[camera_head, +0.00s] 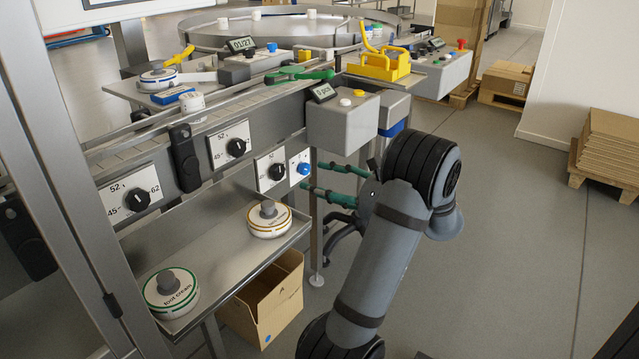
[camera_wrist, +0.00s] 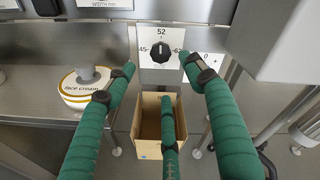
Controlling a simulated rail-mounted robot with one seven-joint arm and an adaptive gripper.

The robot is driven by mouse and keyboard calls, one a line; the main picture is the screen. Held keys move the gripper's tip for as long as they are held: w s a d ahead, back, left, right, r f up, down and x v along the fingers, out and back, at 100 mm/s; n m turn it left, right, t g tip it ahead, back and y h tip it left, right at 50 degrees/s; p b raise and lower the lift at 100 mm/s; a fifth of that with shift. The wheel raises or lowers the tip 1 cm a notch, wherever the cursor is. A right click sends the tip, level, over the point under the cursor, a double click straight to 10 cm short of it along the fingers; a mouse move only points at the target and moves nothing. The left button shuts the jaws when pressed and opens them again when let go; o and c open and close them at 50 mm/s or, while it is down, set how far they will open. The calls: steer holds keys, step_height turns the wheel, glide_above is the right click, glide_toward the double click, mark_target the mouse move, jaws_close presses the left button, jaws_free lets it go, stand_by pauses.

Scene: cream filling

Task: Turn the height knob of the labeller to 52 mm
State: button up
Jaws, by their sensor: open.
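A black knob (camera_wrist: 160,50) sits on a white dial plate marked 45, 52 and 62, in the middle of the wrist view. In the head view this seems to be the knob (camera_head: 277,171) beside a blue knob (camera_head: 304,168). My gripper (camera_wrist: 160,72) has green fingers, spread open and empty. Two upper fingertips lie left and right of the dial, and a third finger is below. In the head view my gripper (camera_head: 312,176) is just right of the plates. No contact with the knob shows.
A cream jar (camera_wrist: 88,90) stands on the metal shelf (camera_wrist: 30,135) at left. An open cardboard box (camera_wrist: 150,128) stands below the knob. A grey control box (camera_head: 342,122) overhangs at right. Two similar dials (camera_head: 236,147) and (camera_head: 138,199) are farther left.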

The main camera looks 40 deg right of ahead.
step_height(320, 180, up, 5)
steer(key=p, duration=0.8)
steer(key=m+t+p, duration=0.1)
steer(key=m+p, duration=0.4)
steer(key=m, duration=0.3)
glide_toward(280, 174)
steer(key=shift+m, duration=0.3)
steer(key=w, duration=0.3)
steer(key=w+a, duration=0.1)
steer(key=w, duration=0.5)
steer(key=shift+a+f, duration=0.15)
steer(key=shift+f, duration=0.05)
steer(key=c, duration=1.1)
